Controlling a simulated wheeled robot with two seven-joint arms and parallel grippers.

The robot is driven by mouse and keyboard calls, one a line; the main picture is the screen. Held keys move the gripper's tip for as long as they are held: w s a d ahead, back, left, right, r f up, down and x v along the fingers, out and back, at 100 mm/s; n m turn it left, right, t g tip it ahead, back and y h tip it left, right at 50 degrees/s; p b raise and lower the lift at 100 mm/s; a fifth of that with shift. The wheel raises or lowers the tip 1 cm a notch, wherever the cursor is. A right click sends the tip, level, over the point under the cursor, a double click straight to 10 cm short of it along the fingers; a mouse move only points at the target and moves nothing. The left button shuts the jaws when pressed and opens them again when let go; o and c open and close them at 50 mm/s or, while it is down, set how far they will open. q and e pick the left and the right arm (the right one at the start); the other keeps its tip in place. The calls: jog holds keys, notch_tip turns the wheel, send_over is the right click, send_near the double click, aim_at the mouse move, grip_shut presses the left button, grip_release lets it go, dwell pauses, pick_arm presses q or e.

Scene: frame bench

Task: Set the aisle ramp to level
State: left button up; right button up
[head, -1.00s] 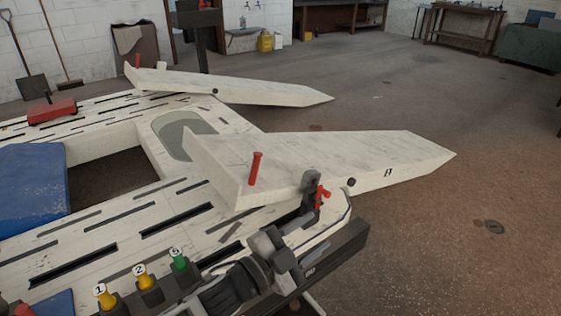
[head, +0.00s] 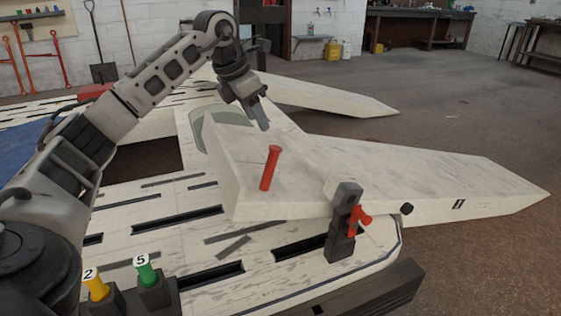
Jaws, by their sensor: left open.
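Two pale wedge-shaped ramps are in the head view; I cannot tell which is the aisle ramp. The near ramp (head: 370,172) slopes down to the right, its thick left end raised above the slotted bench deck (head: 165,205). A red peg handle (head: 270,168) stands on that end. A grey latch post (head: 343,225) with a red lever (head: 358,219) stands at its near side, by a dark pivot knob (head: 407,208). The far ramp (head: 320,97) lies behind. My left gripper (head: 263,123) is open and empty, pointing down above the near ramp's left end, behind the red handle. My right gripper is out of view.
A yellow peg (head: 97,285) marked 2 and a green peg (head: 146,270) marked 5 stand in dark holders at the bench's near edge. The floor to the right is clear.

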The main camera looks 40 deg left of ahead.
aim_at(273, 151)
pick_arm(q)
jog(key=b+x, duration=0.4)
jog(key=x, duration=1)
jog(key=shift+d, duration=0.1)
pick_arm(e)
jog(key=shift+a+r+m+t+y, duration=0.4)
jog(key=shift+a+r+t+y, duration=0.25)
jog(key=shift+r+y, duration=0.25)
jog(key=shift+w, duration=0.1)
